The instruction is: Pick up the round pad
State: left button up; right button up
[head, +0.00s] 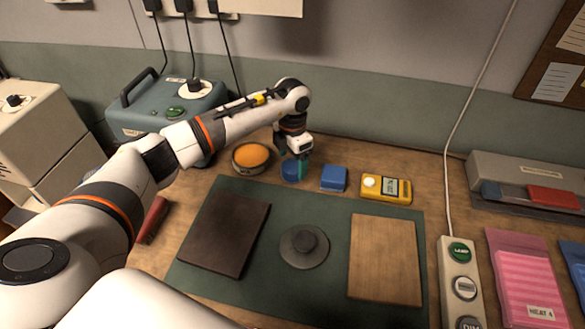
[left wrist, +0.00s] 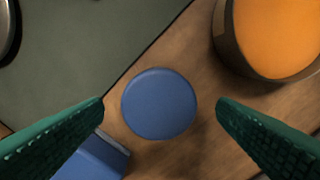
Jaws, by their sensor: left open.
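The round pad is a blue disc (head: 290,171) on the wooden bench, just beyond the back edge of the green mat. In the left wrist view the round pad (left wrist: 159,104) lies in the middle, between and below the two green fingers. My left gripper (head: 303,166) points down at it from above, and its fingers partly hide the pad in the head view. The left gripper (left wrist: 160,105) is open and empty, with a finger on either side of the pad in the picture. Whether the fingers touch the pad cannot be told. My right gripper is not in view.
A blue square block (head: 333,178) stands right beside the pad. A round tub with orange filling (head: 251,157) stands to its left. A yellow meter (head: 386,188) lies further right. The green mat (head: 330,205) carries a dark board, a grey disc and a wooden board.

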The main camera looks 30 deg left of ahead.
aim_at(292, 166)
pick_arm(q)
jog(key=shift+f, duration=1.45)
jog(key=c, duration=1.1)
jog(key=shift+r, duration=0.1)
notch_tip(292, 166, up, 10)
jog(key=shift+f+b, duration=0.1)
jog(key=shift+b, duration=0.55)
